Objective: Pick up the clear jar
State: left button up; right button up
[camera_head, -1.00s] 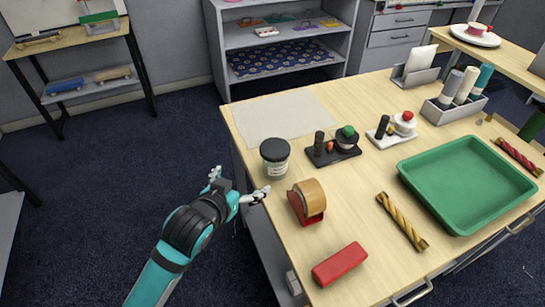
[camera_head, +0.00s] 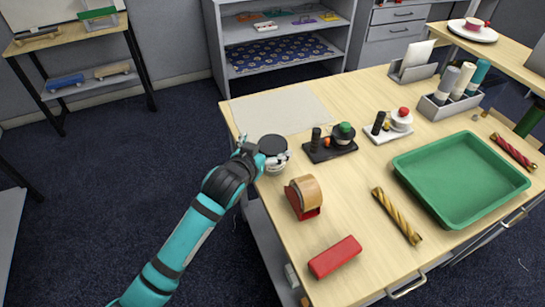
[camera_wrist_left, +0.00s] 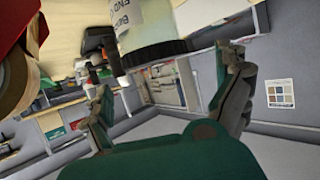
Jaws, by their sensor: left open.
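The clear jar (camera_head: 273,165) with a dark lid stands upright near the table's left edge, beside the pale mat. My left gripper (camera_head: 264,157) is at the jar's near left side and hides part of it. In the left wrist view, the jar (camera_wrist_left: 148,25) is at the top centre with its printed label showing. There my left gripper (camera_wrist_left: 168,95) has its two fingers spread wide, with the jar's body above and between them. Whether a finger touches the jar is not clear. My right gripper is in neither view.
A tan tape roll on a red holder (camera_head: 304,198) stands close in front of the jar. A black tray with small items (camera_head: 330,150) is to its right. A red block (camera_head: 335,257), a twisted gold bar (camera_head: 397,216) and a green tray (camera_head: 462,178) lie farther off.

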aim_at(272, 145)
pick_arm(q)
jog(key=x, duration=0.2)
jog(key=p+x, duration=0.1)
jog(key=x, duration=0.2)
jog(key=shift+s+d+f, duration=0.2)
jog(key=shift+f, duration=0.15)
jog(key=c, duration=1.5)
